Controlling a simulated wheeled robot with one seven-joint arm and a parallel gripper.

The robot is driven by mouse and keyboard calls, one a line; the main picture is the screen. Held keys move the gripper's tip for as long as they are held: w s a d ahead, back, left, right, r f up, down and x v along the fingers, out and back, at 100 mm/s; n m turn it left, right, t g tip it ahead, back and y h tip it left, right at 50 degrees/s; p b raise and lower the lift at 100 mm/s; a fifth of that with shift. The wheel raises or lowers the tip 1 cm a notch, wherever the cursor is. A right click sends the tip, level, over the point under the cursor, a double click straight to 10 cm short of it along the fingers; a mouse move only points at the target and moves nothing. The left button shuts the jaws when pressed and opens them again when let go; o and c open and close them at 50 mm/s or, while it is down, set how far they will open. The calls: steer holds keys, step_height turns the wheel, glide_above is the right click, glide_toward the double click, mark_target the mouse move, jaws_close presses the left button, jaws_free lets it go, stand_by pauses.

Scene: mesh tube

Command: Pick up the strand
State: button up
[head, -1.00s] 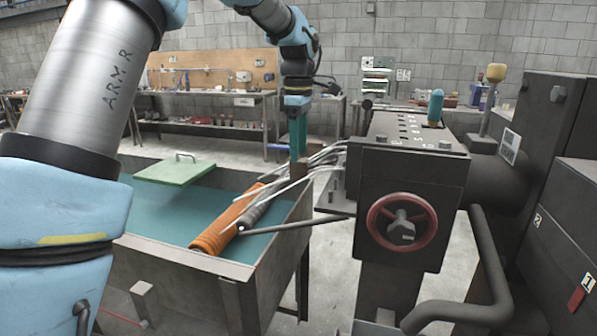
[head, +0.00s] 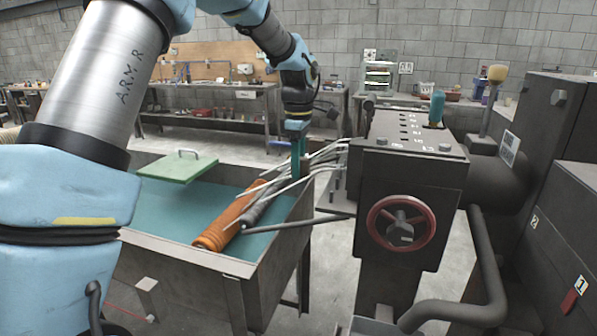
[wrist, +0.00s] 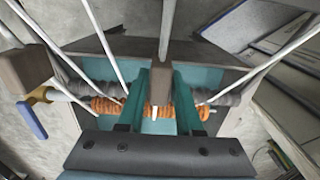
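Several thin pale strands (head: 325,158) fan out from the left side of the dark machine over the right end of the bin; I cannot tell which one the task means. In the wrist view, one pale strand (wrist: 168,25) runs down the middle of the picture toward the space between my fingers. A short white tip (wrist: 154,113) shows between them, lower down. My gripper (wrist: 160,75) points down among the strands, its two teal fingers apart. It also shows in the head view (head: 299,160). I see no strand clamped.
A metal bin (head: 190,262) with a teal floor holds an orange ribbed tube (head: 222,228) beside a grey mesh tube (head: 262,208). The machine (head: 410,205) with a red handwheel stands right. A green lid (head: 178,169) is at the bin's left.

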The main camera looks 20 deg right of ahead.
jaws_close()
stand_by(0.3)
step_height(320, 180, up, 9)
steer(key=shift+r+b, duration=0.1)
steer(key=shift+b, duration=0.95)
step_height(320, 180, up, 5)
steer(key=p, duration=0.4)
steer(key=shift+r, duration=0.15)
steer(key=s+a+f, duration=0.1)
steer(key=s+f, duration=0.1)
steer(key=f, duration=0.3)
steer(key=s+a+f+b, duration=0.1)
steer(key=s+a+f, duration=0.1)
steer(key=f, duration=0.4)
